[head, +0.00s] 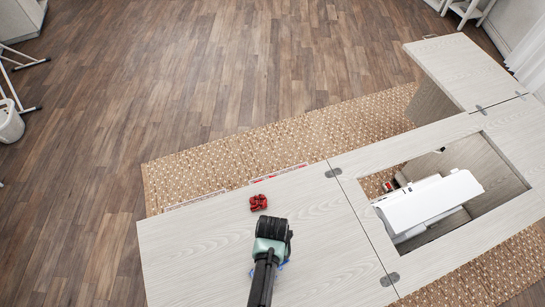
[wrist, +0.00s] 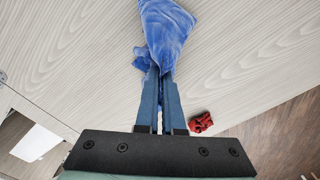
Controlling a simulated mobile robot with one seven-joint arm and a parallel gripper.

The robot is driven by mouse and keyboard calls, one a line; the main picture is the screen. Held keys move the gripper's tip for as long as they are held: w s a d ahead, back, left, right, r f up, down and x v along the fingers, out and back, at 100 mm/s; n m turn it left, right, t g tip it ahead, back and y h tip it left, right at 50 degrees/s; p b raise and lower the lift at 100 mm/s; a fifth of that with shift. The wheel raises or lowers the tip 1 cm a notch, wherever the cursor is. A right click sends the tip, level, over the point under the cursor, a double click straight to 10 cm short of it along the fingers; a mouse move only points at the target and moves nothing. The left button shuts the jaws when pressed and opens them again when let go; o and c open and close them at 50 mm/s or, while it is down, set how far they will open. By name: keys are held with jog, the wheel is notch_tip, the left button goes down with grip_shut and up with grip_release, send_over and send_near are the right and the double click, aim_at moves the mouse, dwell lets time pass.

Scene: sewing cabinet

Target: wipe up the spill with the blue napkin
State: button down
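My gripper (wrist: 160,74) is shut on the blue napkin (wrist: 167,28) in the wrist view. The crumpled napkin hangs from the fingertips over the pale wood top. In the head view my arm hides most of the napkin; only a small blue bit (head: 282,266) shows beside it. My gripper is over the left leaf of the cabinet (head: 185,250). I cannot make out a spill in either view. I cannot tell whether the napkin touches the top.
A small crumpled red thing (head: 258,202) lies near the leaf's far edge; it also shows in the wrist view (wrist: 201,122). To the right, a white sewing machine (head: 428,202) sits in the cabinet opening. Bare top lies left of my arm.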

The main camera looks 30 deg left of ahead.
notch_tip(320, 180, down, 5)
jog(key=b, duration=0.3)
jog(key=shift+r, duration=0.3)
grip_release()
jog(key=shift+f+b, duration=1)
jog(key=shift+f, duration=0.2)
jog(key=shift+r, duration=0.1)
grip_shut()
dwell(0.4)
